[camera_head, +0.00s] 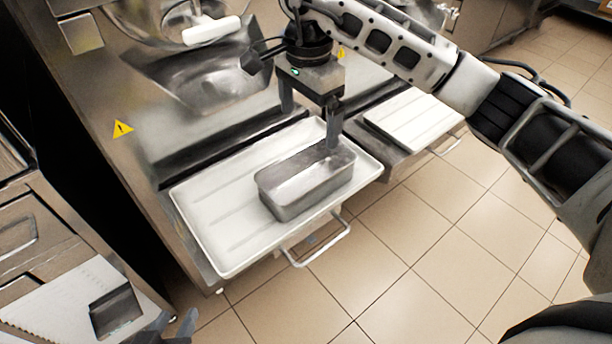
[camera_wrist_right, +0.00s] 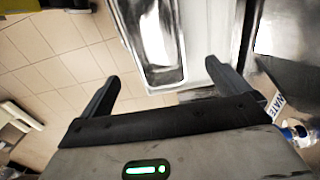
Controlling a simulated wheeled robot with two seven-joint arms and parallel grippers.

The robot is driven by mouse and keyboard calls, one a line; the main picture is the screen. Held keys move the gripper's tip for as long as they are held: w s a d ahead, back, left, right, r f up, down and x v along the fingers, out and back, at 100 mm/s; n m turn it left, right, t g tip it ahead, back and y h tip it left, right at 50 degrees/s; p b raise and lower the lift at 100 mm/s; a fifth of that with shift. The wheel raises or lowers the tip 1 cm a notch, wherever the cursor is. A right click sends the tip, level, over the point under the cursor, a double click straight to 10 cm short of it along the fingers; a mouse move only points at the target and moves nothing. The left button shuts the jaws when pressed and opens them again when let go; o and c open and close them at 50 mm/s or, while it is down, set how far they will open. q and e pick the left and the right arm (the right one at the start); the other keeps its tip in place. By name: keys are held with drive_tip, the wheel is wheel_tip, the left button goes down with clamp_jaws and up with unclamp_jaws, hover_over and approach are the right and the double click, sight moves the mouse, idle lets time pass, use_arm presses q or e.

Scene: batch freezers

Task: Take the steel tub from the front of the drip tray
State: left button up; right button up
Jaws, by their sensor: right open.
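The steel tub (camera_head: 290,211) is a rectangular, open-topped grey container. It sits upright on the front right part of the white drip tray (camera_head: 205,245), and looks empty. My right gripper (camera_head: 310,128) is open above the tub's back side. One finger overlaps the tub's far rim in the head view; I cannot tell whether they touch. In the right wrist view the tub (camera_wrist_right: 153,75) shows between and beyond the open fingers (camera_wrist_right: 160,72), with part of the tray (camera_wrist_right: 218,74) beside it. Only the tips of my left gripper (camera_head: 176,326) show at the bottom edge.
The tray's wire handle (camera_head: 318,250) sticks out in front. A steel freezer with a chute (camera_head: 215,75) and white lever (camera_head: 211,31) stands behind. A second white tray (camera_head: 412,120) is to the right. A white board with a dark container (camera_head: 115,310) is lower left.

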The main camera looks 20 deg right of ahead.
approach(307, 173)
drive_tip(key=s, duration=0.1)
drive_tip(key=s+a, duration=0.1)
drive_tip(key=s, duration=0.1)
drive_tip(key=shift+s+a+f, duration=0.1)
drive_tip(key=shift+s+f, duration=0.05)
drive_tip(key=shift+s, duration=0.1)
drive_tip(key=f, duration=0.2)
drive_tip(key=f+p, duration=0.1)
drive_tip(key=f, duration=0.1)
drive_tip(key=shift+s, duration=0.25)
drive_tip(key=shift+f, duration=0.7)
drive_tip(key=shift+w, duration=0.1)
drive_tip(key=c, duration=0.9)
